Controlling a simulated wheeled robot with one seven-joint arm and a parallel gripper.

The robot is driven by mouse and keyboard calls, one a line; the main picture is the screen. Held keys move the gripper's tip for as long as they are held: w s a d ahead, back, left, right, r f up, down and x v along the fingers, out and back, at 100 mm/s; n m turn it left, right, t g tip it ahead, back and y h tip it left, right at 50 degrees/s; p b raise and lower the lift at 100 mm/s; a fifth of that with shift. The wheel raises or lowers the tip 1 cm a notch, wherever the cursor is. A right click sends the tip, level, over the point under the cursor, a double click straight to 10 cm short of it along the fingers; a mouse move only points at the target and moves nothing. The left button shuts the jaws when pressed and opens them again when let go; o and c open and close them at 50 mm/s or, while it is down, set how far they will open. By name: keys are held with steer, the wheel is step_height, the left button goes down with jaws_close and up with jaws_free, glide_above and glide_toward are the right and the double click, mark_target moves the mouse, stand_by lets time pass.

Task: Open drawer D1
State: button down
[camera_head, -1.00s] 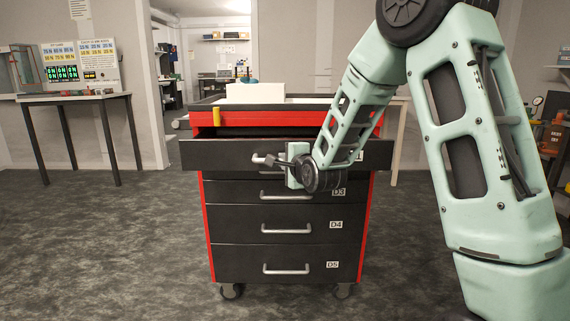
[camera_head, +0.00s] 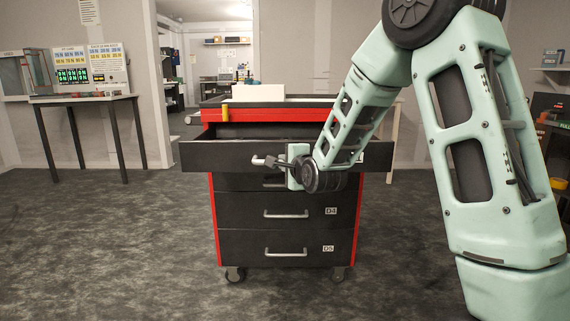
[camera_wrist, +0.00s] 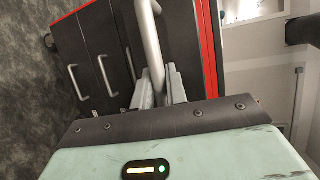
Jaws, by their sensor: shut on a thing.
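Drawer D1 (camera_head: 225,157) is the top black drawer of a red and black wheeled cabinet (camera_head: 214,225). It stands pulled out toward me, with a dark gap showing behind its front. My gripper (camera_head: 272,161) is at the drawer's handle (camera_head: 259,160) and shut on it. In the wrist view the silver handle bar (camera_wrist: 150,40) passes between my gripper's fingers (camera_wrist: 160,85). My wrist and forearm hide the right part of the drawer front and most of its label.
Lower drawers D4 (camera_head: 240,212) and D5 (camera_head: 240,247) are shut. A white box (camera_head: 256,91) stands on the cabinet top. A side table (camera_head: 90,98) with panels is at the left. The grey floor around the cabinet is clear.

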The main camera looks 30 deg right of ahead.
steer(key=c, duration=1.4)
jaws_free()
steer(key=shift+s, duration=0.1)
steer(key=b+v, duration=0.4)
steer(key=v, duration=0.7)
steer(key=shift+s, duration=0.35)
steer(key=shift+a+r, duration=0.15)
